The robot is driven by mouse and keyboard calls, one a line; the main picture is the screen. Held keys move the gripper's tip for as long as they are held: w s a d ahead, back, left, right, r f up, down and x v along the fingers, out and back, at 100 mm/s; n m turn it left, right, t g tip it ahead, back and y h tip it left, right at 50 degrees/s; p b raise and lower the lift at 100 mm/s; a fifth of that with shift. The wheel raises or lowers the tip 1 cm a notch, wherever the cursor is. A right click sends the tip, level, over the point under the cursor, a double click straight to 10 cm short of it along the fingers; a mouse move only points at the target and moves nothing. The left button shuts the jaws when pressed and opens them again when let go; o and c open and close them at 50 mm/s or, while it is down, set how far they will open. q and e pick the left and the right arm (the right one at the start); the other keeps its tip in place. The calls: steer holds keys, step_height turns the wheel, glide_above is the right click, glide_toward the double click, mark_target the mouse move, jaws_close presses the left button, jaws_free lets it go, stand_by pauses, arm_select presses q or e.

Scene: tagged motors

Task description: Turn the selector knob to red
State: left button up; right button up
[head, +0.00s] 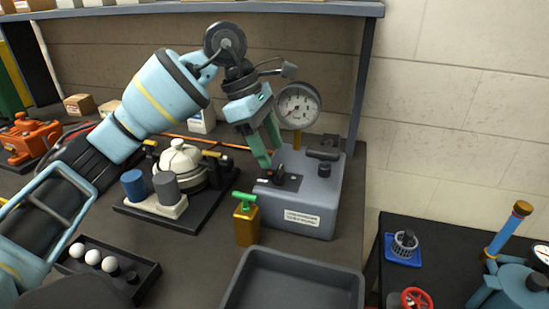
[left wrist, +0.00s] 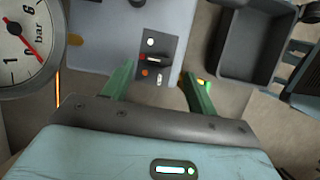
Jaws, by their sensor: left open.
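The grey pump box (head: 312,190) stands on the dark bench with the black selector knob (head: 279,176) on its upper surface. In the left wrist view the knob (left wrist: 157,61) sits between my two green fingers, with small white and orange-red marks around it. I cannot tell for sure which mark it points to. My left gripper (head: 268,148) is open and empty, just above and behind the knob; its fingers (left wrist: 155,80) appear apart from it. My right gripper is out of view.
A pressure gauge (head: 299,105) rises behind the box, close to my left gripper. A white-domed motor (head: 181,163) is to the left.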

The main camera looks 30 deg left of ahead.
arm_select(q)
steer(key=v, duration=0.3)
steer(key=shift+a+r, duration=0.1)
steer(key=shift+r, duration=0.1)
steer(key=shift+s+f, duration=0.1)
stand_by(0.4)
